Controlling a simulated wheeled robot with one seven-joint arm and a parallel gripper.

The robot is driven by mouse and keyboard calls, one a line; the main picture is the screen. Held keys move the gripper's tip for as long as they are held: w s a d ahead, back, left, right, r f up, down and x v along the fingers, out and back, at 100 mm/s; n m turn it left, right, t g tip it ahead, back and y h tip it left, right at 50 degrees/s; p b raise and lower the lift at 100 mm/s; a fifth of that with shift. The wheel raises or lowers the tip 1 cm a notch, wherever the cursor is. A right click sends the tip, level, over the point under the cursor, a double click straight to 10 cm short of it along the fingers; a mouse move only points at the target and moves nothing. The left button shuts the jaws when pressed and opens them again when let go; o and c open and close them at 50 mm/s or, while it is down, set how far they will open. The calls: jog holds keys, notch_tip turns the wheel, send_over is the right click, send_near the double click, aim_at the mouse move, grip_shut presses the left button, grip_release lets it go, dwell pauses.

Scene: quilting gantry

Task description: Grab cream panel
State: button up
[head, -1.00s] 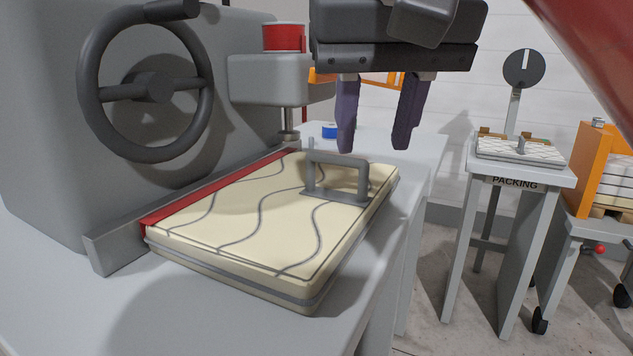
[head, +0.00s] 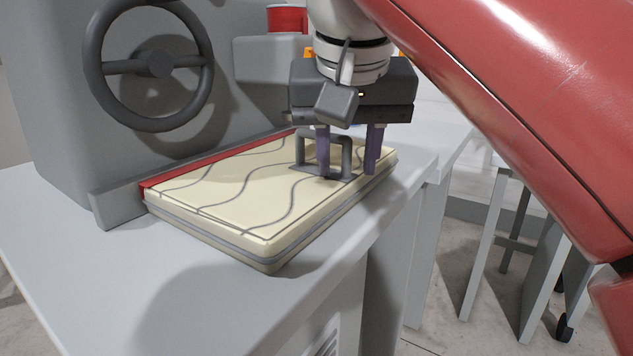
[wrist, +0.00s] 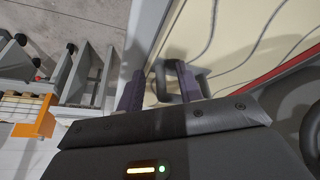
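The cream panel (head: 240,195) lies flat on the grey machine table, with wavy grey quilting lines and a grey band around its side. A grey bar handle (head: 303,148) stands on its far right part. My gripper (head: 348,170) is open, its two purple fingers pointing down at the handle. In the head view the left finger overlaps the handle and the right finger is at its right. In the wrist view the handle (wrist: 168,82) shows between the fingers. The panel (wrist: 228,45) also shows there. I cannot tell whether a finger touches the handle.
A red strip (head: 215,160) and a grey rail (head: 118,205) run along the panel's left edge. The grey machine body with a dark handwheel (head: 155,63) rises behind them. The table (head: 60,240) is clear in front of the panel.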

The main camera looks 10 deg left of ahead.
grip_shut()
jog(key=shift+r, duration=0.15)
dwell(0.4)
